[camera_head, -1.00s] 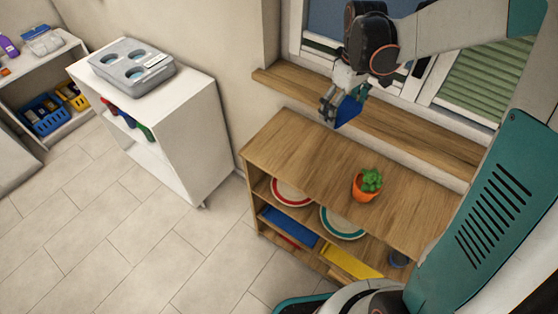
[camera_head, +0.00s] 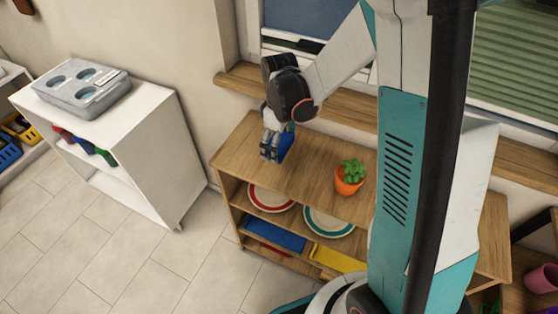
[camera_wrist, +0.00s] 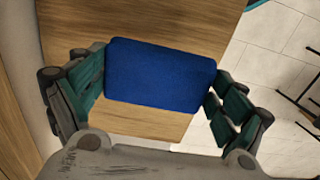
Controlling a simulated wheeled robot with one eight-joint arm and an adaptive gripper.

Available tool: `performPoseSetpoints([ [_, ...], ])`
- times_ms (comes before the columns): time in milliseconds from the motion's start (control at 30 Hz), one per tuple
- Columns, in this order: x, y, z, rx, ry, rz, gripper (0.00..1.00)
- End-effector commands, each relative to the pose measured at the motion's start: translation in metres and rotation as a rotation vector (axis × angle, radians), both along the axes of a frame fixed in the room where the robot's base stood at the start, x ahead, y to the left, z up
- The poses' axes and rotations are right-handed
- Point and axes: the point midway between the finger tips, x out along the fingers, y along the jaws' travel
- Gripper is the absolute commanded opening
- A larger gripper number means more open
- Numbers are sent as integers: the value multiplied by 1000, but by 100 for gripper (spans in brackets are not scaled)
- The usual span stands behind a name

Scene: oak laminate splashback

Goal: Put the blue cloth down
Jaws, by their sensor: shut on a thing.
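The blue cloth (camera_wrist: 160,75) is a flat, dark blue rectangle held between the two fingers of my gripper (camera_wrist: 158,88) in the wrist view. In the head view my gripper (camera_head: 272,146) is over the left end of the wooden shelf unit's top (camera_head: 310,172), with a blue bit of the cloth (camera_head: 286,145) showing beside the fingers. The gripper is shut on the cloth. The wooden top lies behind the cloth in the wrist view. I cannot tell whether the cloth touches it.
A green plant in an orange pot (camera_head: 349,178) stands on the wooden top, right of my gripper. Plates and blue and yellow trays (camera_head: 274,236) sit below. A white shelf (camera_head: 150,150) bearing a grey box (camera_head: 82,88) stands left. The window sill (camera_head: 345,108) runs behind.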

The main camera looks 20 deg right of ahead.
Motion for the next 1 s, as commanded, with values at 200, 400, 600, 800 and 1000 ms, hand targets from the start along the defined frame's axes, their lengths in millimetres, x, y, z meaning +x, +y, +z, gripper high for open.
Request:
performPoseSetpoints([
  [200,0,0,-22,0,0,0,56],
  [400,0,0,-40,0,0,0,56],
  [600,0,0,-65,0,0,0,56],
  [800,0,0,-64,0,0,0,56],
  [1000,0,0,-68,0,0,0,95],
])
